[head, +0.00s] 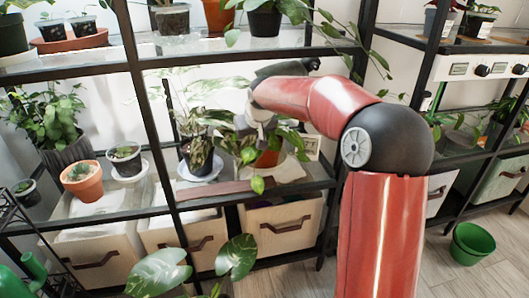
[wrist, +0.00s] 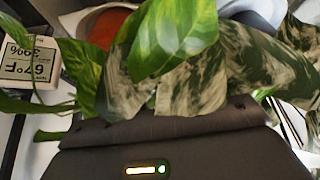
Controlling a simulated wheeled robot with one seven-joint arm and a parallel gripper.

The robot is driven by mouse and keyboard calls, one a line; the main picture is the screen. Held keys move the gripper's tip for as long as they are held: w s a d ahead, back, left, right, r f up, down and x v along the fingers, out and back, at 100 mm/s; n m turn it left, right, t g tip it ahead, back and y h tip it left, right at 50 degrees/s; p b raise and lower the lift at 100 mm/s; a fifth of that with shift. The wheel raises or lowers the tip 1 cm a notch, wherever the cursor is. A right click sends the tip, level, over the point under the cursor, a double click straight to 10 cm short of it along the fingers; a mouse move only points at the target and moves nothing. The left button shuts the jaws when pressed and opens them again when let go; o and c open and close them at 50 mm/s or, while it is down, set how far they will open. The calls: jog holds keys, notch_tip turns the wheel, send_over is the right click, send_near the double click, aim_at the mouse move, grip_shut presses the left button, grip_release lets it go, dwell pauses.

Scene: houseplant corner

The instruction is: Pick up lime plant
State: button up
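The plant that looks most like the lime plant (head: 258,184) has bright green and yellow-green leaves and stands in an orange pot (head: 268,160) on the middle shelf. My gripper (head: 262,138) is in among its leaves, above the pot. In the wrist view its leaves (wrist: 176,38) cover the area in front of the dark gripper body, and part of an orange pot (wrist: 108,27) shows behind them. The fingertips are hidden by leaves, so I cannot see whether they are open or touch anything.
A variegated plant (head: 196,155) in a dark pot on a white saucer stands close on the left. Black shelf posts (head: 145,100) and the shelf above bound the space.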

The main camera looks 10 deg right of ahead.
jog(key=shift+w+f, duration=0.1)
jog(key=shift+f, duration=0.1)
grip_shut()
dwell(1.3)
